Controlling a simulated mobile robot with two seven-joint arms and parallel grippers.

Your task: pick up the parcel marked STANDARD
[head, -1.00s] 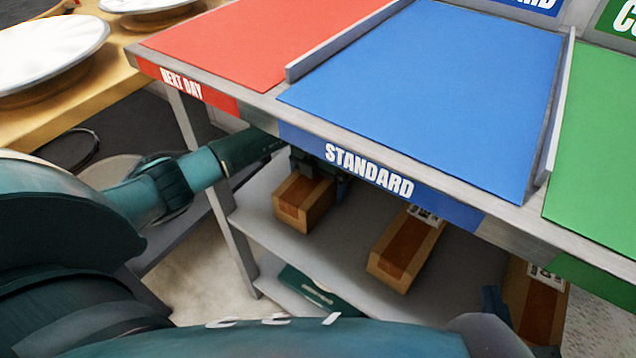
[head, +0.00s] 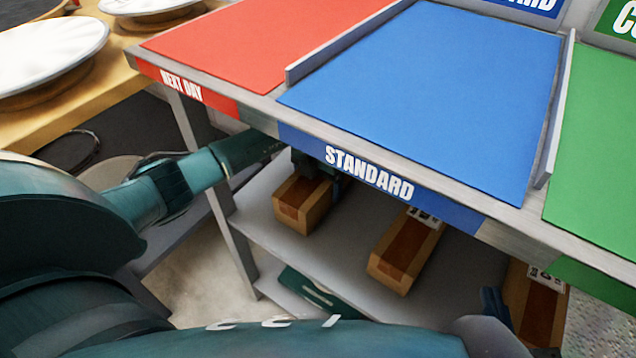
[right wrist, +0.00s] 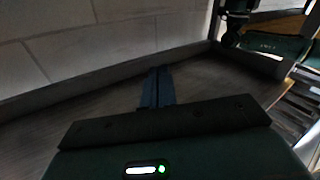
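Three brown parcels sit on the grey shelf under the sorting table in the head view: a left one (head: 302,205), a middle one (head: 402,255) and a right one (head: 533,308). The middle and right parcels show part of a white label, too small to read. No label shows on the left parcel. My left gripper (head: 318,170) is under the table edge at the left parcel's far end; its grip is mostly hidden. My right gripper (head: 494,304) shows blue fingers beside the right parcel. In the right wrist view its fingers (right wrist: 157,88) are together, with nothing between them.
The table above has red, blue (head: 425,95) and green areas with raised dividers. Its front edge, with the STANDARD sign (head: 369,172), overhangs the shelf (head: 345,255). A lower shelf and a table leg (head: 237,240) are at left. A wooden table with white dishes stands further left.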

